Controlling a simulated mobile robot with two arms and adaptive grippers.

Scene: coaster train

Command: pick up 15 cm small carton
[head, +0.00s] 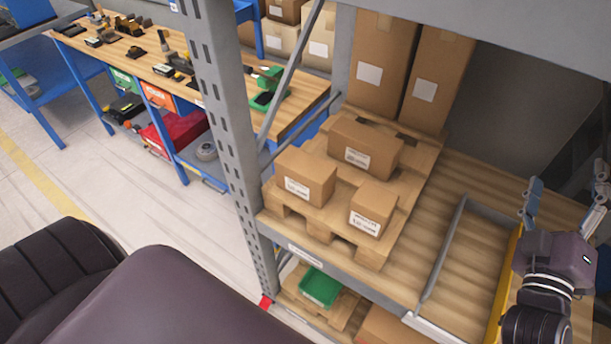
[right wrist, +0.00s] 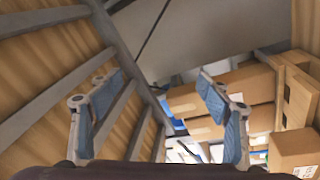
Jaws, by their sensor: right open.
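Three brown cartons with white labels sit on a wooden pallet (head: 288,205) on the rack shelf in the head view. The smallest-looking carton (head: 372,207) is at the front right, a second carton (head: 306,177) at the front left, and a longer carton (head: 364,148) behind. I cannot read the label sizes clearly. My right gripper (head: 567,190) is open and empty at the far right, well apart from the cartons. In the right wrist view its fingers (right wrist: 157,108) are spread with nothing held, and a carton (right wrist: 294,150) shows at the lower right. My left gripper is not in view.
A grey rack post (head: 225,110) and diagonal brace stand left of the pallet. Tall cartons (head: 382,65) stand behind. A grey metal frame (head: 440,262) lies right of the pallet, with bare shelf (head: 465,180) between. A lower shelf holds a green bin (head: 320,287).

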